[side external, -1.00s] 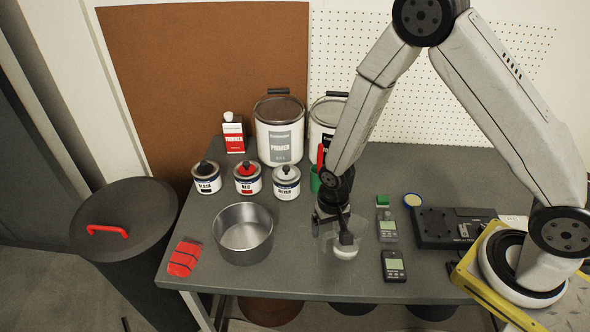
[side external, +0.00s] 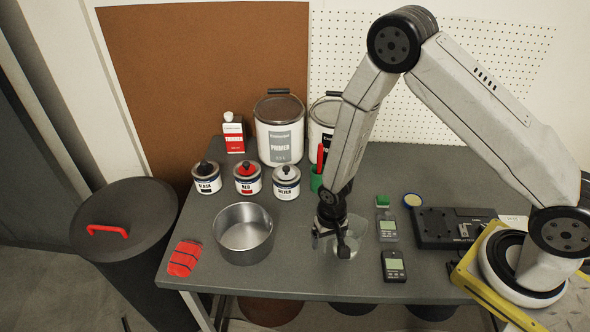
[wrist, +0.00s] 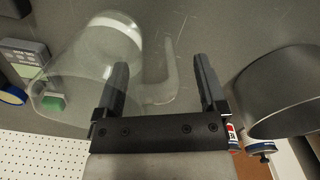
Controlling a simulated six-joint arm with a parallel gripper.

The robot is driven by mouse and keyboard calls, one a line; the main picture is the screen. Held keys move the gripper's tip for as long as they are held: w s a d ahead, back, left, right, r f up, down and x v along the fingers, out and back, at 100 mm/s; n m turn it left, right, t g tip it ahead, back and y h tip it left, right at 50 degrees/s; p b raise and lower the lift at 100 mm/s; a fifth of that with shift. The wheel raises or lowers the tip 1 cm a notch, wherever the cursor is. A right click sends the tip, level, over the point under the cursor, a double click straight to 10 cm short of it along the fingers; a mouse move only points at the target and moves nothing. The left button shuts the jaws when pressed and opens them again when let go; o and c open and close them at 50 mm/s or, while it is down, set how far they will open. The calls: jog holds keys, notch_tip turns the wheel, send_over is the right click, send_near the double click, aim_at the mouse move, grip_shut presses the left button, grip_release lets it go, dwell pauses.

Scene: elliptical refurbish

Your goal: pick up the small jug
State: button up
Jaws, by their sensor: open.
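The small jug (side external: 352,243) is clear glass and stands on the grey bench, partly hidden behind my gripper in the side view. In the wrist view its see-through body (wrist: 85,65) fills the upper left, and its curved handle (wrist: 172,68) shows between my two fingers. My gripper (wrist: 158,63) is open, with one finger over the jug's side and the other to the right of the handle. In the side view my gripper (side external: 337,236) is low, at the jug. I cannot tell whether a finger touches the glass.
A metal pot (side external: 243,232) stands close on the left, with a red cloth-like item (side external: 184,258) beyond it. Paint tins (side external: 286,183) and a green cup (side external: 316,180) stand behind. A small meter (side external: 394,266) and a black scale (side external: 440,228) lie to the right.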

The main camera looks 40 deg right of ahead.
dwell(0.5)
grip_shut()
